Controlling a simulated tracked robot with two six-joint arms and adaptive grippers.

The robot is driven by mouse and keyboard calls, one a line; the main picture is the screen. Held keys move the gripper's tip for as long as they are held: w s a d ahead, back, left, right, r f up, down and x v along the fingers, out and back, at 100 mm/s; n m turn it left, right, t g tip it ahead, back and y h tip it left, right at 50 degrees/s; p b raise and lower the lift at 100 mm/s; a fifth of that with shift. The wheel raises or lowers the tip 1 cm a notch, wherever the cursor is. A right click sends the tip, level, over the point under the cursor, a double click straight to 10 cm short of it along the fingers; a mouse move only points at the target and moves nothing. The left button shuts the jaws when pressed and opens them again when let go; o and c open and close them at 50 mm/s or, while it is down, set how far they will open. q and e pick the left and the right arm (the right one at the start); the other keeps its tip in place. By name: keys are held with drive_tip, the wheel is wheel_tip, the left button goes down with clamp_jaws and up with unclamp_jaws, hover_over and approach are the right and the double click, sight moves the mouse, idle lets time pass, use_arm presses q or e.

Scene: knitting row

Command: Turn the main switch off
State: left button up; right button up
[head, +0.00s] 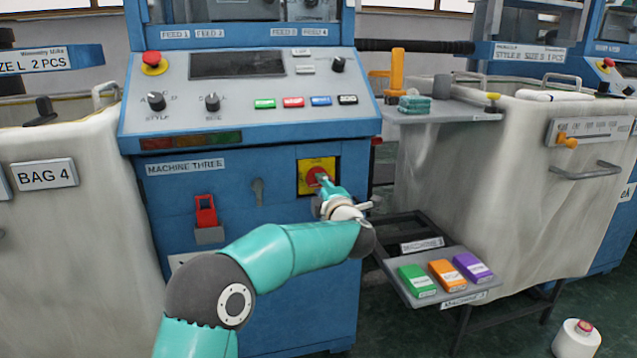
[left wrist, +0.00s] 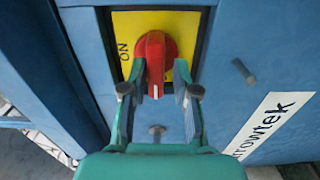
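The main switch is a red rotary knob (left wrist: 155,60) on a yellow plate (left wrist: 187,22), on the blue front of machine three. In the head view the knob (head: 315,176) is partly hidden by my left gripper (head: 324,187). In the left wrist view the word ON stands at the plate's left, and the knob's handle with its white mark points down toward me. The fingers of my left gripper (left wrist: 158,90) are apart, one each side of the handle's end, with gaps visible. I cannot tell how deep they reach. My right gripper is not in view.
Above are a sloped control panel (head: 180,90) with a red button (head: 152,63) and dials. A red padlock-like piece (head: 206,212) hangs left of the switch. A shelf (head: 405,285) with several coloured boxes juts out at right.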

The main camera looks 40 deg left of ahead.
use_arm(q)
drive_tip(key=shift+d, duration=0.1)
drive_tip(key=b+v, duration=0.2)
drive_tip(key=v, duration=0.4)
drive_tip(key=shift+r+b, duration=0.15)
drive_tip(key=shift+b, duration=0.2)
idle(0.4)
